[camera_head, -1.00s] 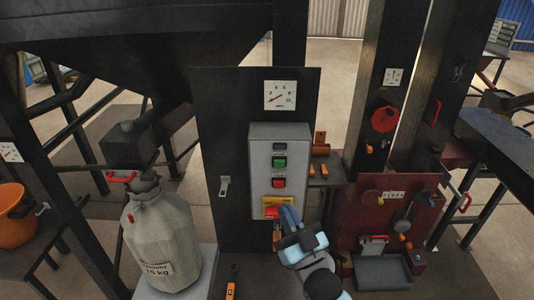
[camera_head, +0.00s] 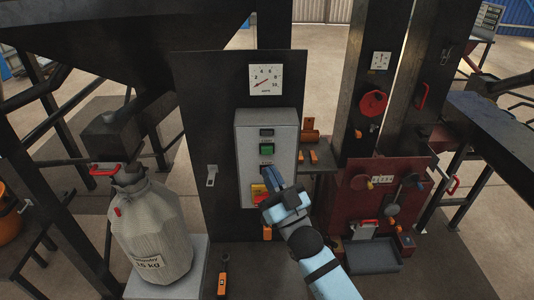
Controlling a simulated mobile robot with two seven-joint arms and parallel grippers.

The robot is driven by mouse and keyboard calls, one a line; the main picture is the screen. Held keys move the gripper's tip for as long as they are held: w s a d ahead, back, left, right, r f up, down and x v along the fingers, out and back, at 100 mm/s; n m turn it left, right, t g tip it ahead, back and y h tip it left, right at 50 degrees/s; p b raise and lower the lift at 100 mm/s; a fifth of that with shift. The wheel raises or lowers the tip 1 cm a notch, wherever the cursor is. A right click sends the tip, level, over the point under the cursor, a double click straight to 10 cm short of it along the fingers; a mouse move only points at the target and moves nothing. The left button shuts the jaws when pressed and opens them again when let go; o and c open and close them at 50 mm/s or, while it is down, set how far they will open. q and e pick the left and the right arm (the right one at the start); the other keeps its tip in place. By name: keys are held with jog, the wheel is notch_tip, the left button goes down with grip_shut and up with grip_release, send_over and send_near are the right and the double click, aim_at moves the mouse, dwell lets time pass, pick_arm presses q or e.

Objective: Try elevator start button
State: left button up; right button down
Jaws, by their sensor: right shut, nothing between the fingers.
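A grey control box (camera_head: 245,140) is fixed to a dark upright panel in the middle of the head view. It carries a green button (camera_head: 267,149) under a small dark label. Below that, the red button is largely hidden behind my fingers. A yellow and red switch (camera_head: 258,191) sits at the bottom of the box, partly covered. My right gripper (camera_head: 272,178) is shut and empty, its blue fingertips in front of the lower half of the box, below the green button. Whether they touch the box is not clear. My left gripper is not in view.
A dial gauge (camera_head: 265,79) is above the box, and a light switch-like lever (camera_head: 212,175) is on the panel to its left. A grey sack (camera_head: 150,225) stands at left. A dark red machine (camera_head: 360,195) with levers and a grey tray (camera_head: 372,257) is at right.

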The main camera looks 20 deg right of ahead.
jog(key=shift+w+d+b, duration=0.1)
jog(key=shift+w+d, duration=0.15)
jog(key=shift+w, duration=0.55)
jog(key=shift+w+d+b, duration=0.15)
jog(key=shift+w+d, duration=0.05)
jog(key=shift+w, duration=0.55)
jog(key=shift+w+d+b, duration=0.1)
jog(key=shift+w+d, duration=0.15)
jog(key=shift+w, duration=0.55)
jog(key=shift+w, duration=0.1)
jog(key=shift+w+d, duration=0.1)
jog(key=shift+w, duration=0.25)
jog(key=shift+w+d, duration=0.15)
jog(key=shift+w, duration=0.25)
dwell(0.7)
jog(key=shift+s, duration=0.2)
jog(key=shift+s+a, duration=0.25)
jog(key=shift+s, duration=0.4)
jog(key=s+p, duration=0.1)
jog(key=s, duration=0.1)
jog(key=s+a+p, duration=0.1)
jog(key=s, duration=0.1)
jog(key=shift+s+a, duration=0.2)
jog(key=shift+s, duration=0.2)
